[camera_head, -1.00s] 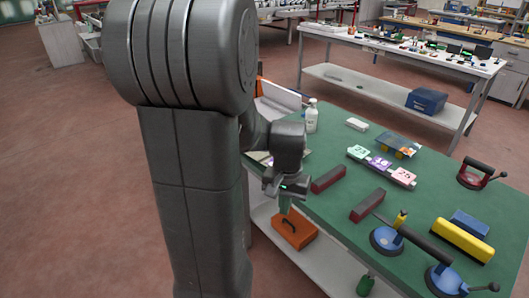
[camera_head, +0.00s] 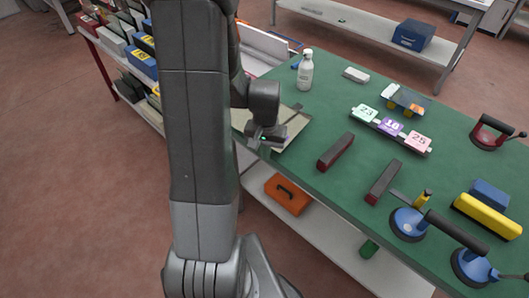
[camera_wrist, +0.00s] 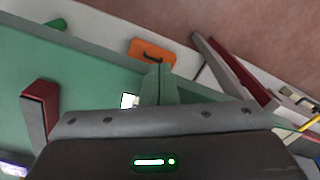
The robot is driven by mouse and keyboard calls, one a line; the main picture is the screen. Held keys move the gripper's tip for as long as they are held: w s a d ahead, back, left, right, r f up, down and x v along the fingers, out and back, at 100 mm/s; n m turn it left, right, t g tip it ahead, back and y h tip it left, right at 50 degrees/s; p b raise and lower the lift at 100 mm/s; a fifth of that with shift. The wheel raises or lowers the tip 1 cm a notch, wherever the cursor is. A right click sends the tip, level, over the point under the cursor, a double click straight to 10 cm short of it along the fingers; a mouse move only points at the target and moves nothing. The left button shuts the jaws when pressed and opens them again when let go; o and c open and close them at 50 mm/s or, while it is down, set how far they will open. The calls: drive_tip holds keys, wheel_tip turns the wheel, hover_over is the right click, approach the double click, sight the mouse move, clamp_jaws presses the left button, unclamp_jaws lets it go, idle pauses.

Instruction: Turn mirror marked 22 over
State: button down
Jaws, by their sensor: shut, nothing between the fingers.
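I cannot make out a number 22 on anything in view. A flat pale panel (camera_head: 292,130) with a darker edge lies at the left end of the green table (camera_head: 330,215), partly behind my gripper; no mark on it is legible. My gripper (camera_head: 266,143) is above the panel's near side, by the table edge. In the wrist view my gripper (camera_wrist: 158,84) has its fingers together and empty. A small white square (camera_wrist: 129,101) shows beside them. A small glassy plate (camera_head: 407,99) rests on a block at the back of the table.
Two dark red bars (camera_head: 336,152) (camera_head: 382,183) lie nearer the front. Suction lifters (camera_head: 408,223), a yellow block (camera_head: 487,215) and a bottle (camera_head: 305,70) are also on the table. An orange case (camera_head: 288,194) sits on the lower shelf.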

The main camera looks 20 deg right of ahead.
drive_tip(key=shift+w+d, duration=0.55)
drive_tip(key=shift+w, duration=0.15)
drive_tip(key=w+d, duration=0.1)
drive_tip(key=w, duration=0.1)
drive_tip(key=w+d, duration=0.2)
drive_tip(key=shift+w+d, duration=0.1)
drive_tip(key=shift+d, duration=0.1)
